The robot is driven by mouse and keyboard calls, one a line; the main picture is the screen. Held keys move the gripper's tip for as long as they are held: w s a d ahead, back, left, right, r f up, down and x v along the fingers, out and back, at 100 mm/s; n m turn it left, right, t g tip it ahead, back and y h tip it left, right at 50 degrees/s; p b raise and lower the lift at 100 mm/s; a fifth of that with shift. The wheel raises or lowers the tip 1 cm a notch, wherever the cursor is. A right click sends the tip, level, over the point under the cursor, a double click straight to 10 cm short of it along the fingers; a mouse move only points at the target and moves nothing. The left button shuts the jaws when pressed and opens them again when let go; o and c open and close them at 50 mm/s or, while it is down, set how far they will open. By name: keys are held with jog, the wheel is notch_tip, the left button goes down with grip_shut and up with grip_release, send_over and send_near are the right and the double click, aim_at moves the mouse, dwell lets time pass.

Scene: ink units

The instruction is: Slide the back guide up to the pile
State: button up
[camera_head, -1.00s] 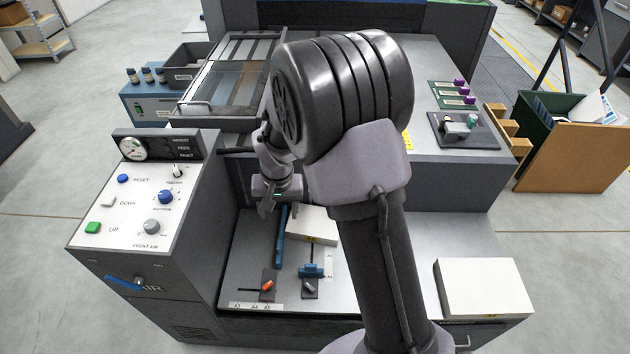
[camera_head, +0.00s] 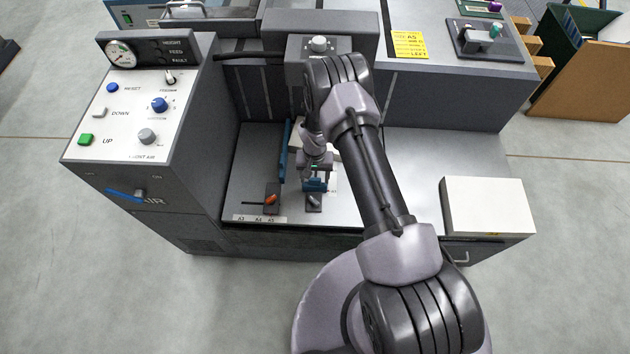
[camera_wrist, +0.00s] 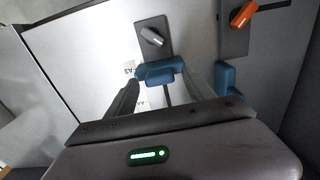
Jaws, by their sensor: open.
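The back guide, a small blue block (camera_head: 316,185), sits on the metal feed table beside a dark plate with a grey lever (camera_head: 314,202). It also shows in the wrist view (camera_wrist: 160,72). The white pile (camera_head: 334,150) lies behind it, mostly hidden by my arm. My gripper (camera_head: 315,176) is open and low over the guide. In the wrist view its two fingers (camera_wrist: 160,88) reach down on either side of the blue block. I cannot tell whether they touch it.
A long blue side guide (camera_head: 284,150) stands left of the pile, with an orange lever (camera_head: 271,199) in front of it. The control console (camera_head: 140,130) rises at the left. A white paper stack (camera_head: 488,205) lies at the right. The table between is clear.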

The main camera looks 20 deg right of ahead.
jog(key=shift+f, duration=0.7)
grip_shut()
